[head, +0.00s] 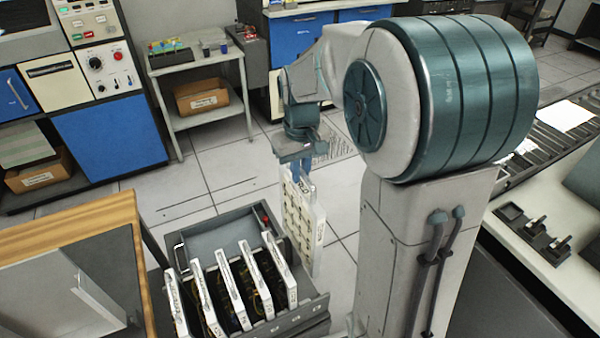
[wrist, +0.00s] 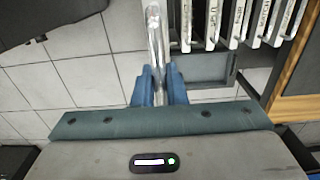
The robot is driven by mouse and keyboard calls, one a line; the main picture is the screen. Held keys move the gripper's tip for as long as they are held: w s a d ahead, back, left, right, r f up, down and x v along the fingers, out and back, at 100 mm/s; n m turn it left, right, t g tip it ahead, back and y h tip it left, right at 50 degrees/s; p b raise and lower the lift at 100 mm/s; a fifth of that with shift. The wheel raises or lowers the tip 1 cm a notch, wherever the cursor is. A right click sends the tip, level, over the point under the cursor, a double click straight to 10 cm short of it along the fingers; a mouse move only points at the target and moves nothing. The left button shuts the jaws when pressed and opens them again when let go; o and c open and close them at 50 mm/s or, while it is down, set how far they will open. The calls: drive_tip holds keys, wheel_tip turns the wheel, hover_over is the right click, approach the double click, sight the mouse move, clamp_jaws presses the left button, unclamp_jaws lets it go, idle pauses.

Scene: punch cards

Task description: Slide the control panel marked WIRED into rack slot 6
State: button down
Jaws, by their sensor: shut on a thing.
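My gripper (head: 302,160) is shut on the top edge of a pale, flat control panel (head: 300,215), which hangs upright below it. The panel has rows of round marks on its face and a label strip on its right edge, too small to read. In the wrist view the blue fingers (wrist: 159,88) pinch the panel (wrist: 155,35), seen edge-on. The rack (head: 305,312) stands at the bottom centre, with several white-edged panels (head: 225,280) upright in it. The held panel is apart from them, behind and right of the rack. Slot numbers cannot be read.
In the wrist view the racked panels (wrist: 238,20) stand to the right of the held one. A wooden-edged table (head: 70,225) is close on the rack's left. A counter (head: 545,250) stands at right. Tiled floor (head: 215,180) behind the rack is clear.

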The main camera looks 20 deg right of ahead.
sight(301, 184)
drive_tip(key=shift+f+b, duration=2.15)
drive_tip(key=shift+f, duration=0.45)
drive_tip(key=shift+s, duration=0.1)
drive_tip(key=shift+f+b, duration=1.55)
drive_tip(key=shift+f, duration=0.6)
drive_tip(key=shift+f+b, duration=2.5)
drive_tip(key=shift+f, duration=1.1)
